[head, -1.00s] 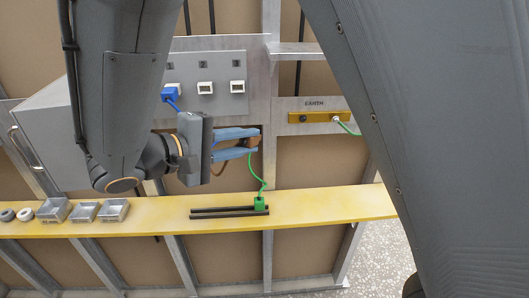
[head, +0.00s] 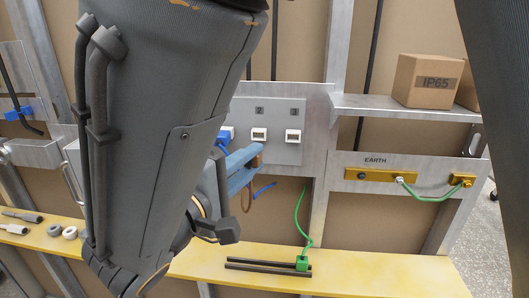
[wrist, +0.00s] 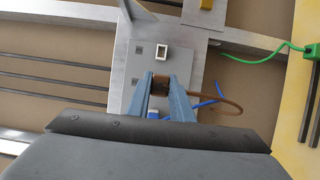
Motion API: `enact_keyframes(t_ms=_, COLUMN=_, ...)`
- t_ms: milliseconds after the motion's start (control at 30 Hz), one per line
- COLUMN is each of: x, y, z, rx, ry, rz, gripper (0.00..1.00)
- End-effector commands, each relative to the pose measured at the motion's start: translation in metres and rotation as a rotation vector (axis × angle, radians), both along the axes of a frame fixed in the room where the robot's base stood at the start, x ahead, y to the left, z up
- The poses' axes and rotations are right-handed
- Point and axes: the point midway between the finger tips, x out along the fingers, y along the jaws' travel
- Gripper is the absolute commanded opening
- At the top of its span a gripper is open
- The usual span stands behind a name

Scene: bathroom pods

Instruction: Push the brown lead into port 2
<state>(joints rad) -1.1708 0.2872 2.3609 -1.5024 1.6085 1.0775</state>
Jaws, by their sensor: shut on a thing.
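My gripper (head: 250,158) is shut on the brown lead's plug (wrist: 161,83); in the head view the plug (head: 257,158) shows at the fingertips. Its brown cable (wrist: 225,96) loops to the right in the wrist view. The grey panel (head: 282,107) has a row of white ports. The middle one, port 2 (head: 259,134), shows just above the plug in the head view; in the wrist view the plug hides it. I cannot tell whether plug and port touch. The right-hand port (head: 293,136) is empty and also shows in the wrist view (wrist: 161,54).
The blue plug (head: 226,134) sits at the left-hand port, its blue cable (head: 264,189) near my fingers. A green plug (head: 302,263) stands by dark rails on the yellow shelf (head: 390,275). The EARTH bar (head: 375,174) and an IP65 box (head: 428,80) are at the right.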

Motion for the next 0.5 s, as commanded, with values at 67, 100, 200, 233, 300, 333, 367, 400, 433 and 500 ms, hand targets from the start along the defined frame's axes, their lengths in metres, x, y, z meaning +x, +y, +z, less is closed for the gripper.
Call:
enact_keyframes(t_ms=67, x=0.001, y=0.002, z=-0.001, rx=0.001, ry=0.0, rz=0.007, gripper=0.0)
enact_keyframes(t_ms=100, x=0.003, y=0.003, z=-0.001, rx=0.001, ry=0.0, rz=0.008, gripper=0.0)
enact_keyframes(t_ms=200, x=0.011, y=0.002, z=-0.002, rx=0.001, ry=0.002, rz=0.007, gripper=0.0)
enact_keyframes(t_ms=233, x=0.013, y=0.002, z=-0.002, rx=0.001, ry=0.002, rz=0.008, gripper=0.0)
enact_keyframes(t_ms=300, x=0.019, y=0.003, z=-0.001, rx=0.001, ry=0.0, rz=0.01, gripper=0.0)
enact_keyframes(t_ms=333, x=0.022, y=0.002, z=-0.001, rx=0.001, ry=0.0, rz=0.01, gripper=0.0)
enact_keyframes(t_ms=367, x=0.025, y=0.002, z=-0.001, rx=0.002, ry=-0.001, rz=0.009, gripper=0.0)
enact_keyframes(t_ms=400, x=0.028, y=0.001, z=-0.001, rx=0.002, ry=-0.001, rz=0.009, gripper=0.0)
enact_keyframes(t_ms=433, x=0.031, y=0.002, z=-0.001, rx=0.002, ry=0.0, rz=0.009, gripper=0.0)
enact_keyframes(t_ms=500, x=0.037, y=0.001, z=-0.001, rx=0.001, ry=0.0, rz=0.009, gripper=0.0)
